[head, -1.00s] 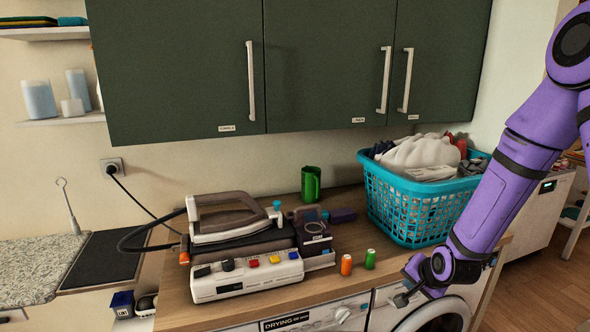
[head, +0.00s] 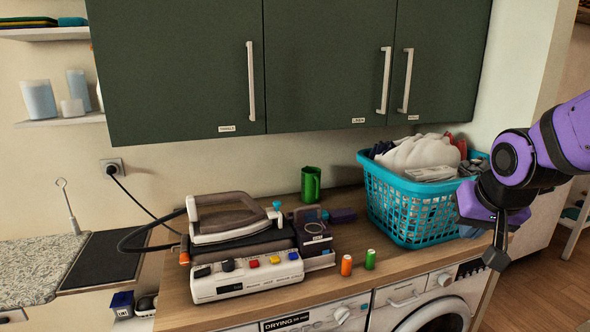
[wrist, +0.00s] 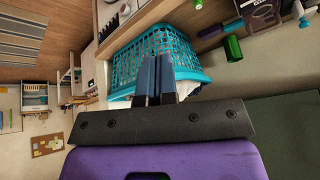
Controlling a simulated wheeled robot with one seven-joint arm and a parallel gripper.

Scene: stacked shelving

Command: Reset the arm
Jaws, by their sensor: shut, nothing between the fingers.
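My purple arm reaches in from the right edge of the head view. My gripper (head: 495,256) hangs in front of the right end of the counter, to the right of the laundry basket in the picture. In the wrist view my gripper (wrist: 154,78) shows its two dark fingers side by side, shut with nothing between them. The turquoise laundry basket (head: 405,205), full of clothes, stands on the counter, and it also shows in the wrist view (wrist: 125,66) beyond the fingers.
Dark green cabinets (head: 325,65) hang above. Washing machines are below. Open floor lies at right.

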